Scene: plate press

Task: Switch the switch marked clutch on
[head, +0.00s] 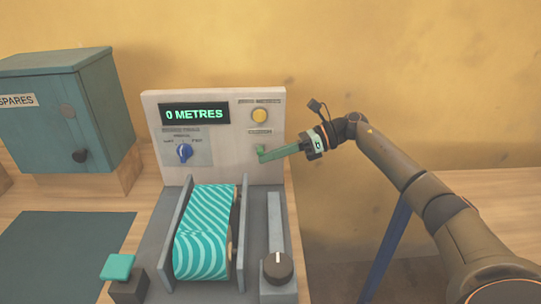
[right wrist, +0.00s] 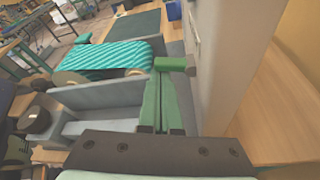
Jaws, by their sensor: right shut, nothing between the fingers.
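The upright cream panel (head: 215,90) carries a small label (head: 260,131) below a yellow round button (head: 259,115); its lettering is too small to read, so I cannot confirm the clutch marking. My right gripper (head: 266,156) reaches in from the right, its green fingers shut and empty, tips at the panel just below that label. A small green piece (right wrist: 175,63) lies across the fingertips in the right wrist view (right wrist: 163,82); I cannot tell whether it is a switch lever or part of the fingers. The switch position cannot be read. My left gripper is not in view.
The panel has a display (head: 194,114) reading 0 METRES and a blue knob (head: 184,152). Below are a teal striped roll (head: 205,235), a black knob (head: 278,266) and a teal block (head: 117,267). A spares cabinet (head: 45,115) stands left.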

